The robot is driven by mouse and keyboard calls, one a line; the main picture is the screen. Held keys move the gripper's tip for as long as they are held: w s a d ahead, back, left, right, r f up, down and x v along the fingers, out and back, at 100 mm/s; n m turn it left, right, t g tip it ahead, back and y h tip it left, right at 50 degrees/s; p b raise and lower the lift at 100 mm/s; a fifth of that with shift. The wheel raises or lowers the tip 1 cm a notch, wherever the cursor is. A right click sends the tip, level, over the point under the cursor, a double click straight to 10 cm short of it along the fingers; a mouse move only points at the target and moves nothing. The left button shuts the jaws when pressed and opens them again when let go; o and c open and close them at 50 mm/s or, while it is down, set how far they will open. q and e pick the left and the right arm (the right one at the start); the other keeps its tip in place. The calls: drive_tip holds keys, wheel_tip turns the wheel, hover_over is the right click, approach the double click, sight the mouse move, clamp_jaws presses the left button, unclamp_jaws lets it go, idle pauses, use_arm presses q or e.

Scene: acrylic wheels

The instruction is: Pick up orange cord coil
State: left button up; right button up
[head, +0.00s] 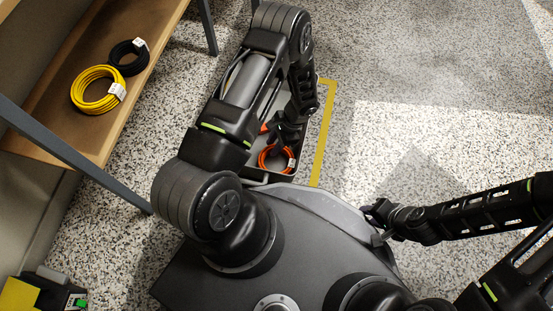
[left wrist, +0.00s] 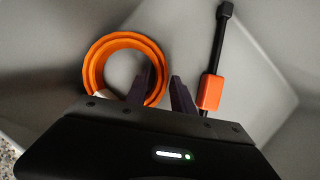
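The orange cord coil (head: 275,158) lies in a grey bin (head: 299,159) on the floor in front of my base, with a white tag on it. In the left wrist view the coil (left wrist: 97,62) lies on the bin's grey floor. My left gripper (head: 277,143) reaches down into the bin. Its two fingers (left wrist: 164,90) stand apart, the left one overlapping the coil's right side and the right one outside the ring. I cannot tell whether they touch the cord. My right gripper (head: 377,222) is by my base's right edge, its fingers too small to judge.
A black tool with an orange block (left wrist: 210,92) lies in the bin right of the coil. A wooden shelf (head: 60,130) at left holds a yellow coil (head: 78,92) and a black coil (head: 134,68). Yellow tape (head: 323,135) marks the floor. Open floor lies to the right.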

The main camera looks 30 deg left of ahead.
use_arm(q)
clamp_jaws()
idle(1.1)
